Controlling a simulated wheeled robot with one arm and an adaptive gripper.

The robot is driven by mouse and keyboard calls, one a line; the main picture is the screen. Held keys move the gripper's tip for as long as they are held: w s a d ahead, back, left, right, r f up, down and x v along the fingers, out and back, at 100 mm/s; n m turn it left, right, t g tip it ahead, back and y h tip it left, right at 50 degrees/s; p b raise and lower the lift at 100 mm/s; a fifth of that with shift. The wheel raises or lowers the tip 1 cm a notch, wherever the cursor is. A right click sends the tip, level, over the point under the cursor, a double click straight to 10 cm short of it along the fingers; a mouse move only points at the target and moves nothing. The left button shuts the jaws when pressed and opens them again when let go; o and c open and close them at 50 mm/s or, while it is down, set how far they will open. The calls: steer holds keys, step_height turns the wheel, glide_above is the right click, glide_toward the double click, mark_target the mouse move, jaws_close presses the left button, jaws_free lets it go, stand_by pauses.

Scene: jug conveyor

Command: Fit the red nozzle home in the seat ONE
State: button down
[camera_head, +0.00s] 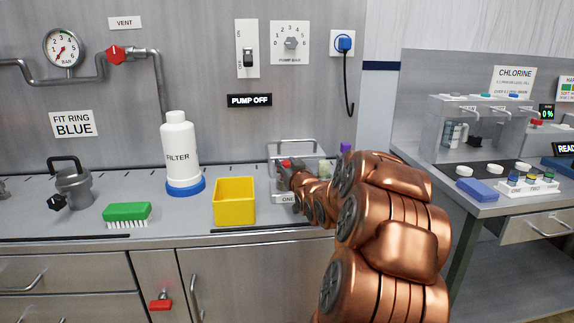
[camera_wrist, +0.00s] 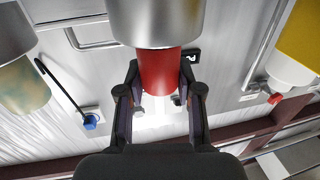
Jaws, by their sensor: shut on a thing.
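The red nozzle (camera_wrist: 158,72) is between the fingers of my gripper (camera_wrist: 160,92) in the wrist view, which looks upside down. Its far end meets or is covered by a grey metal cylinder (camera_wrist: 155,22); I cannot tell how deep it sits. In the head view a bit of the red nozzle (camera_head: 286,162) shows at the tip of my gripper (camera_head: 284,174). My gripper is over a metal stand whose front plate reads ONE (camera_head: 288,198). My arm hides much of the stand, and the seat itself is not clear there.
A yellow bin (camera_head: 234,202) stands just left of the stand, then a white FILTER bottle (camera_head: 180,152) and a green brush (camera_head: 127,213). A greenish cylinder (camera_head: 326,169) and a purple-topped item (camera_head: 346,147) are close on the right. The wall with the PUMP OFF sign (camera_head: 249,100) is behind.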

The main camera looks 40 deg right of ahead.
steer(key=shift+f, duration=0.1)
steer(key=c, duration=0.7)
jaws_free()
steer(key=shift+f, duration=0.1)
steer(key=shift+s, duration=0.1)
steer(key=v, duration=1.2)
